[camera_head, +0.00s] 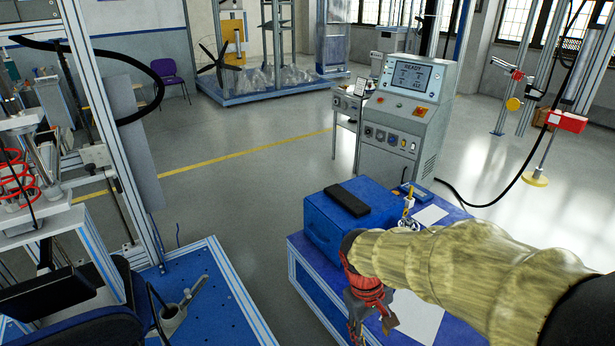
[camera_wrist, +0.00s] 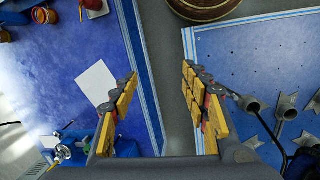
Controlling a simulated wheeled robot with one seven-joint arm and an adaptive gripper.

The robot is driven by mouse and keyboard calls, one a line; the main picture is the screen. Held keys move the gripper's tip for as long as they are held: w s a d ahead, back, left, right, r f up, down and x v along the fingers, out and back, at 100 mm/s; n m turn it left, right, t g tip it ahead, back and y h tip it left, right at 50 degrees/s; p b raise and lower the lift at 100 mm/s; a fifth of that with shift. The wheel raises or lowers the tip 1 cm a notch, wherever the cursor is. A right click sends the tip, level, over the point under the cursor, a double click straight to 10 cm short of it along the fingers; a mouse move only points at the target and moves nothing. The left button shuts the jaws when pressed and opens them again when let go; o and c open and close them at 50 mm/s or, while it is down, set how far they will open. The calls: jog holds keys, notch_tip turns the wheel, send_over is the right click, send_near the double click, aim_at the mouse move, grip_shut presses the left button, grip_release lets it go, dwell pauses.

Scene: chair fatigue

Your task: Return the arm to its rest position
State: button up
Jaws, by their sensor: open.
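My arm, in a wrinkled tan sleeve, reaches in from the right edge of the head view. My gripper (camera_head: 372,322) points down beside the blue box, over the blue worktable (camera_head: 300,247); part of it is cut off by the bottom edge. In the wrist view my gripper (camera_wrist: 160,72) is open, with its yellow-padded fingers spread and nothing between them. Below the fingers lies the gap of grey floor between two blue surfaces.
A blue box (camera_head: 330,225) with a black object (camera_head: 347,200) on top stands on the worktable. A grey control cabinet (camera_head: 405,110) stands behind. At left is a metal frame rig with a blue base (camera_head: 215,290). Open floor (camera_head: 240,185) lies between.

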jog(key=s+d+r+m+t+y+p, duration=0.1)
jog(key=s+d+r+m+t, duration=0.1)
jog(key=s+r, duration=0.4)
jog(key=s+d+r+m+t+y+p, duration=0.1)
jog(key=s+d+r+m+t+p, duration=0.1)
jog(key=s+r, duration=0.5)
jog(key=shift+r+m+t, duration=0.5)
jog(key=shift+r+t, duration=0.5)
jog(key=shift+r, duration=1.75)
jog(key=shift+c, duration=0.2)
